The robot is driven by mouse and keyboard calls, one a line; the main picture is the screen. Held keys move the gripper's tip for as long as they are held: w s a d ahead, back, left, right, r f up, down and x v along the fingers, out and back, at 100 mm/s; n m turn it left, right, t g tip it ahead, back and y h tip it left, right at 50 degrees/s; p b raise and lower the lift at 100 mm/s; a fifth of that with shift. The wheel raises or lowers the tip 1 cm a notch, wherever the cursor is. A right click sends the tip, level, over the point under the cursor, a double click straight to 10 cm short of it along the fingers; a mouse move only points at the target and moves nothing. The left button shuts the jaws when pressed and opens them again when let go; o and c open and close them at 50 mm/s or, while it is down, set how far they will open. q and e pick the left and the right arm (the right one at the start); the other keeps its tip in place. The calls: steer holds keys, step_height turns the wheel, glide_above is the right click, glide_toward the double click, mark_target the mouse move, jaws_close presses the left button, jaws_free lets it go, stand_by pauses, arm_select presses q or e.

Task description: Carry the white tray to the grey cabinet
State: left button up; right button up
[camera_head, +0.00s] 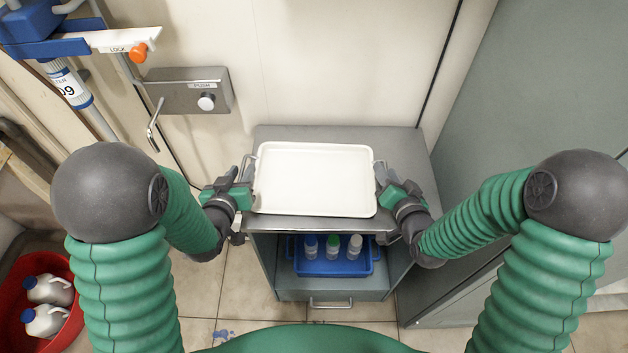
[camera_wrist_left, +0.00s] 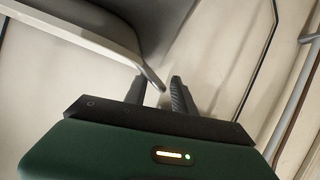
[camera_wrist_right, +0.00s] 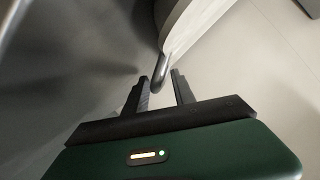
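The white tray (camera_head: 315,180) lies level on the top of the grey cabinet (camera_head: 345,134), well within its side edges; a small gap beneath it cannot be ruled out. My left gripper (camera_head: 243,174) is at the tray's left handle and my right gripper (camera_head: 384,172) is at its right handle. In the left wrist view, the left fingers (camera_wrist_left: 158,88) stand apart with the handle end (camera_wrist_left: 152,80) between their tips. In the right wrist view, the right fingers (camera_wrist_right: 160,82) also stand apart, with the handle loop (camera_wrist_right: 157,86) between them and clear space showing.
A blue bin (camera_head: 333,266) with several bottles sits on the cabinet's open shelf above a drawer. A red tub (camera_head: 72,330) with white jugs stands on the floor at left. A wall lock (camera_head: 188,92) is behind left; a tall grey-green panel (camera_head: 520,110) is at right.

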steer(key=shift+a, duration=0.1)
arm_select(q)
step_height(320, 180, up, 10)
steer(key=shift+f, duration=0.25)
steer(key=shift+r, duration=0.2)
arm_select(e)
steer(key=shift+r, duration=0.2)
step_height(320, 180, up, 10)
steer(key=shift+f, duration=0.15)
arm_select(q)
steer(key=shift+w, duration=0.1)
arm_select(e)
steer(key=shift+f, duration=0.1)
